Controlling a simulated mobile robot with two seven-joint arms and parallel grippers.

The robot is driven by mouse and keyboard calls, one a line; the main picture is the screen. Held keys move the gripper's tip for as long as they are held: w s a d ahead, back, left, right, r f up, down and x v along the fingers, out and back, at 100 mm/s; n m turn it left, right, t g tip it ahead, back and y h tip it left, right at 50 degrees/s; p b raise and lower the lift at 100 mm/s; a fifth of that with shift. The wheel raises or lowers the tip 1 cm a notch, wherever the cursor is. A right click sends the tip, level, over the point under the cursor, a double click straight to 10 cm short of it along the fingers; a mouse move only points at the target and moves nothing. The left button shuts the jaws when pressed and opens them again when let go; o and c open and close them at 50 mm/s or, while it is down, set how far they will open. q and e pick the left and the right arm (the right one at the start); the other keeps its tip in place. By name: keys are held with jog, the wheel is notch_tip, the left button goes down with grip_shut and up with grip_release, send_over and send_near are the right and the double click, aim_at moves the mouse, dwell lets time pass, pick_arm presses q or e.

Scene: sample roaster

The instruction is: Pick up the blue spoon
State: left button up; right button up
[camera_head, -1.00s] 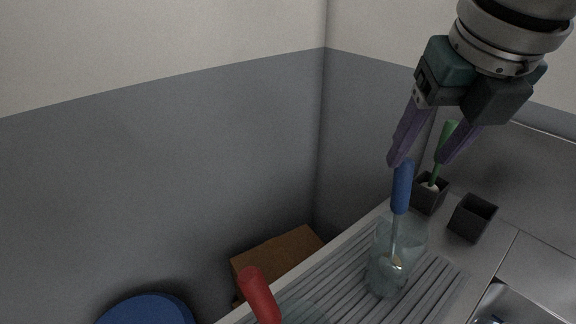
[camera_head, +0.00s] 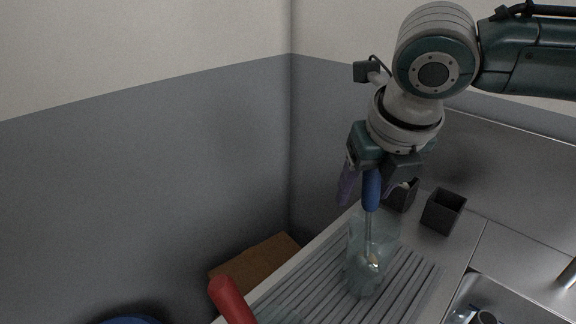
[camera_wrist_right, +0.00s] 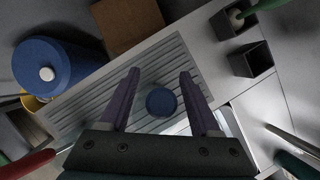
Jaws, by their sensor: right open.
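The blue spoon (camera_head: 371,192) stands upright in a clear glass (camera_head: 366,275) on the ribbed drainboard, its blue handle up and its bowl inside the glass. My right gripper (camera_head: 366,203) points down over the glass, open, with its purple fingers around the level of the handle. In the right wrist view the round end of the spoon handle (camera_wrist_right: 161,102) shows between the two open fingers (camera_wrist_right: 158,88), apart from both. The glass is hardly visible there. My left gripper is not in view.
Two small black square holders (camera_head: 443,211) stand behind the drainboard (camera_head: 412,287); a green-handled spoon (camera_wrist_right: 255,8) is in one. A red handle (camera_head: 231,300) rises at the front. A sink (camera_head: 500,305) lies right. A blue lidded bin (camera_wrist_right: 55,65) and brown box (camera_head: 255,263) sit beyond the counter's left edge.

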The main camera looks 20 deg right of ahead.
grip_shut()
dwell(0.3)
dwell(0.3)
